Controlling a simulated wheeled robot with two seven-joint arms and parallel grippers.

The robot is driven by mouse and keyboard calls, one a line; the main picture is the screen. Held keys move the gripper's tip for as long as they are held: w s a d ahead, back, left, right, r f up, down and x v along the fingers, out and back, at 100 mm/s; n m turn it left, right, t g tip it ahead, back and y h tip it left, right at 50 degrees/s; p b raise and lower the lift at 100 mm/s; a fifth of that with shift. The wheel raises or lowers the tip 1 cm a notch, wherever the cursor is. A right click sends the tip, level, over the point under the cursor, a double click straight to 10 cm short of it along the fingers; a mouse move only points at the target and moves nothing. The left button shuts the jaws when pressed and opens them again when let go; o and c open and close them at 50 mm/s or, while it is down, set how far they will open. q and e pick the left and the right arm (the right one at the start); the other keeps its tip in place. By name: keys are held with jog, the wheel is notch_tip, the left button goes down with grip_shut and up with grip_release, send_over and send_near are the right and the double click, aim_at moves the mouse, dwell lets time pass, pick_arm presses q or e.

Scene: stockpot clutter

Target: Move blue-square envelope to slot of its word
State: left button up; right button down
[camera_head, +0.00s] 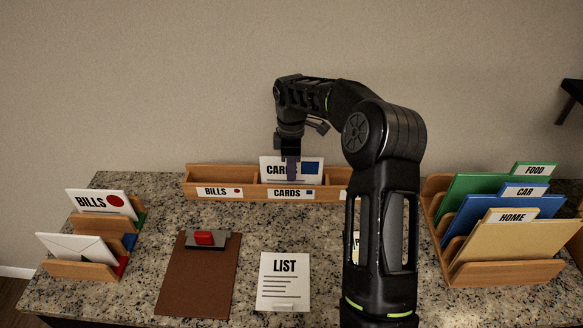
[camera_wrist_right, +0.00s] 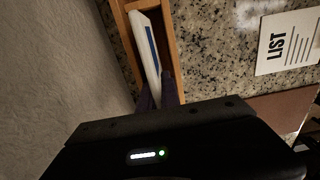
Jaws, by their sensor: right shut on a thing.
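The blue-square envelope (camera_head: 312,167) is white, reads "CARDS" in part and stands upright at the middle of the wooden slot rack (camera_head: 228,182). Its lower edge is hidden behind the front wall, above the "CARDS" label (camera_head: 291,194) with a blue square. My right gripper (camera_head: 292,170) is shut on this envelope from above and covers part of its word. In the right wrist view the envelope (camera_wrist_right: 147,48) is edge-on between the rack's walls, with the gripper fingers (camera_wrist_right: 158,92) around it. My left gripper is not in view.
A "BILLS" slot label (camera_head: 219,191) marks the rack's left compartment; my right arm hides the right one. A holder with a "BILLS" envelope (camera_head: 100,203) stands left, a clipboard (camera_head: 197,275) and "LIST" card (camera_head: 284,282) in front, a folder rack (camera_head: 507,272) right.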

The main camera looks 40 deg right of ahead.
jog(key=shift+f, duration=0.1)
jog(key=c, duration=1.5)
grip_release()
jog(key=shift+w+r+p, duration=0.1)
jog(key=shift+r+p, duration=2.6)
jog(key=shift+r, duration=0.85)
